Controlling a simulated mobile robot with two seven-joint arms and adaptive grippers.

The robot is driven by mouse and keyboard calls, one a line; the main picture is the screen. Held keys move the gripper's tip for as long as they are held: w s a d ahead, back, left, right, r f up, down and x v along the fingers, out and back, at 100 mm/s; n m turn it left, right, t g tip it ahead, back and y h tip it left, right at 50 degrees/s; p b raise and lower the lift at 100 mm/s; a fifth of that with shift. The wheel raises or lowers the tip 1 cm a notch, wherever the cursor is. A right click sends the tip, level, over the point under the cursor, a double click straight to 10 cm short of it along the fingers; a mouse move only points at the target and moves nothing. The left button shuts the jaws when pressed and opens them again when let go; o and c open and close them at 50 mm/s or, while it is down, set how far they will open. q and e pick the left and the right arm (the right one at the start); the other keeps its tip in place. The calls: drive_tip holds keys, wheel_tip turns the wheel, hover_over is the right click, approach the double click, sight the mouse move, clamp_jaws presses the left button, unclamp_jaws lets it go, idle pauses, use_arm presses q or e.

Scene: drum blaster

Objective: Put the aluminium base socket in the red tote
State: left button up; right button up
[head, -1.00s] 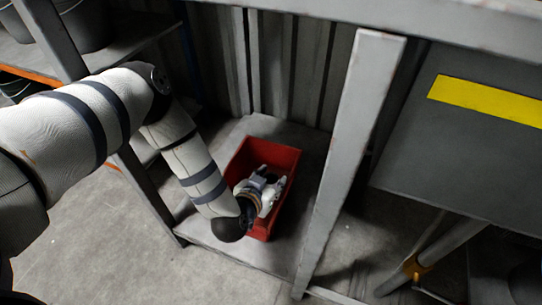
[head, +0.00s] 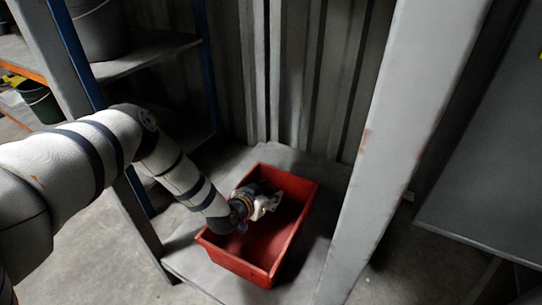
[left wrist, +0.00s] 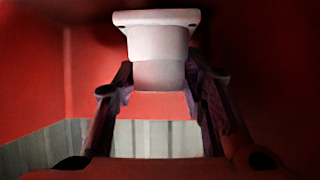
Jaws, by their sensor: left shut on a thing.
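The red tote (head: 234,262) stands on a grey low platform in the head view, and its red walls also surround the left wrist view (left wrist: 35,85). My left gripper (head: 262,200) is inside or just over the tote's opening, towards its far left side. In the left wrist view my left gripper (left wrist: 160,82) is shut on the aluminium base socket (left wrist: 158,48), a pale cylinder with a wide flange at the top of the picture. In the head view the socket is hard to tell from the gripper. My right gripper is not in view.
A grey upright post (head: 400,140) stands to the right of the tote, and another shelf post (head: 135,220) to the left. A corrugated metal wall (head: 300,80) is behind. Shelves with dark buckets (head: 100,30) are at upper left. The tote's near half looks empty.

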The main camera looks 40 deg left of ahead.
use_arm(q)
drive_tip(key=shift+f, duration=0.95)
drive_tip(key=shift+r, duration=0.25)
drive_tip(key=shift+f, duration=0.1)
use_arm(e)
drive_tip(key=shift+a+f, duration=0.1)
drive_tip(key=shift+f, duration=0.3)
use_arm(q)
drive_tip(key=o, duration=1)
drive_tip(key=shift+f, duration=0.1)
drive_tip(key=p+v, duration=0.6)
drive_tip(key=v, duration=0.1)
drive_tip(key=shift+r, duration=0.45)
drive_tip(key=shift+s+d, duration=0.1)
drive_tip(key=shift+s, duration=0.1)
drive_tip(key=shift+f, duration=0.2)
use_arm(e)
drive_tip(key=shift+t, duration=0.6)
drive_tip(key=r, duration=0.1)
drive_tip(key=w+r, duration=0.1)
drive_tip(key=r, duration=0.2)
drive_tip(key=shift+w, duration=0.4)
